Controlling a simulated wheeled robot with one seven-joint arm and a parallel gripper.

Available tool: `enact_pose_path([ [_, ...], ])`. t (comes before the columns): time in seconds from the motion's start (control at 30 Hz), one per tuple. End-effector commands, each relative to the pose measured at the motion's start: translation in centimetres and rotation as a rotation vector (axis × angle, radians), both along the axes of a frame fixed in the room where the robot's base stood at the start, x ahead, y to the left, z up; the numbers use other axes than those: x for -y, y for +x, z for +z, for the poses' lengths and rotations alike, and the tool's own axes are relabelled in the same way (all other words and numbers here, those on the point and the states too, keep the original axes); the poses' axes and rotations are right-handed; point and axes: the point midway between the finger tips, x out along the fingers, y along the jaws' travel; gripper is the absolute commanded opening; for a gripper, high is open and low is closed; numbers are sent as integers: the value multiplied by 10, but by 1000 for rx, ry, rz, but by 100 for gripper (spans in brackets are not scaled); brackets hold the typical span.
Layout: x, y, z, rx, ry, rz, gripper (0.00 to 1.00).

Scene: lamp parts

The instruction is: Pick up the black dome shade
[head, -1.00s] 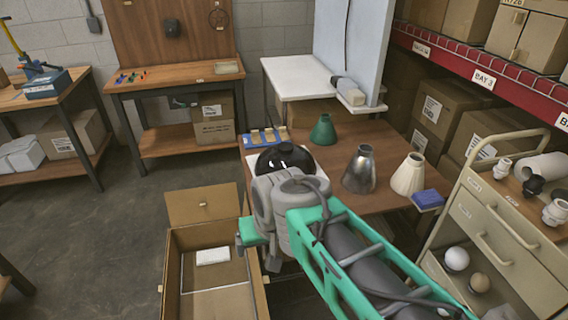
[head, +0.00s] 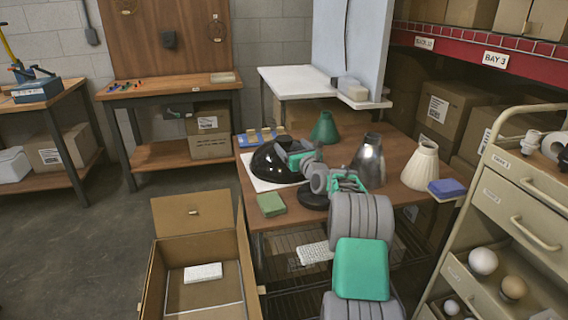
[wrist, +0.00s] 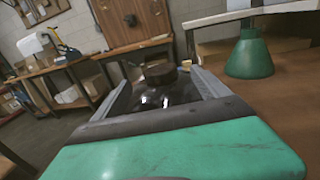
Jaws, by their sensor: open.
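The black dome shade (head: 270,164) is glossy and sits on a white sheet (head: 257,184) at the left of the brown table. My gripper (head: 292,154) is at the right side of the shade and overlaps its edge in the head view. In the wrist view, the shade (wrist: 166,97) shows between my two spread fingers (wrist: 160,92), with its dark neck upward. The gripper is open. Whether the fingers touch the shade cannot be told; the arm hides part of its right side.
A green cone shade (head: 324,129), a metal shade (head: 370,160) and a cream shade (head: 421,165) stand on the table (head: 395,192). A black disc (head: 314,195) and green block (head: 271,204) lie near the front. A blue tray (head: 258,138) is behind.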

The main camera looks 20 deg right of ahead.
Motion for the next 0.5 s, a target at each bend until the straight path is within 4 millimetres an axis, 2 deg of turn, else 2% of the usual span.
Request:
enact_pose_path([
  [0.3, 1, 44, -4, -4, -4, 1, 85],
  [0.5, 2, 58, -2, -4, -4, 0, 85],
])
